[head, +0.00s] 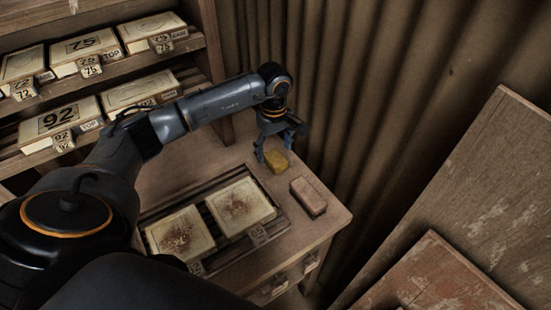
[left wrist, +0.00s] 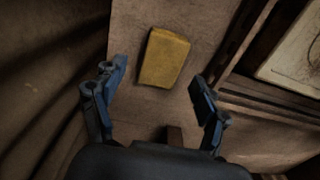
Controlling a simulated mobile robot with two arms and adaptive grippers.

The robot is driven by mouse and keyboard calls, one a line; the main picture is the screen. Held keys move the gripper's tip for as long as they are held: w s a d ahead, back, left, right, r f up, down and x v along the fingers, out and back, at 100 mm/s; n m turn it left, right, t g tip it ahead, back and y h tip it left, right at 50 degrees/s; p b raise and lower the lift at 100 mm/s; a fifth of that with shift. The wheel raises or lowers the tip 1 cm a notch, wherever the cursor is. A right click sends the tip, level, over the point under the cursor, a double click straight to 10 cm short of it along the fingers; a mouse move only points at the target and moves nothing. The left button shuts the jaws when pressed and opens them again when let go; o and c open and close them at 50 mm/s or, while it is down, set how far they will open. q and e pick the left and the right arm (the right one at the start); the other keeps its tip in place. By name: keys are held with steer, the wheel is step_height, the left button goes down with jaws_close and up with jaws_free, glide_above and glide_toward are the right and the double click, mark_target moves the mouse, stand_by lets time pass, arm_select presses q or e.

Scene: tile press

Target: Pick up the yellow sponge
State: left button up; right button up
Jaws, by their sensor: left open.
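The yellow sponge (head: 277,162) lies on the wooden bench top at the back, near the corrugated wall. In the left wrist view the sponge (left wrist: 165,58) lies flat just beyond the fingertips, slightly tilted in the picture. My left gripper (head: 274,154) is over the bench at the sponge. Its two blue fingers (left wrist: 158,84) are spread apart, with the sponge ahead of the gap between them and nothing held. My right gripper is in neither view.
A brownish block (head: 308,197) lies beside the sponge, nearer the bench edge. Two stained tiles (head: 240,206) sit in a slatted tray (head: 228,243) in front. A shelf (head: 203,42) with numbered boxes stands at the left, and the corrugated wall (head: 345,80) rises close behind.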

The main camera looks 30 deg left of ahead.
mark_target(275, 156)
arm_select(q)
step_height(275, 156, down, 2)
steer(key=shift+s+d+f, duration=0.1)
steer(key=shift+f, duration=0.5)
steer(key=c, duration=1)
steer(key=shift+c, duration=0.2)
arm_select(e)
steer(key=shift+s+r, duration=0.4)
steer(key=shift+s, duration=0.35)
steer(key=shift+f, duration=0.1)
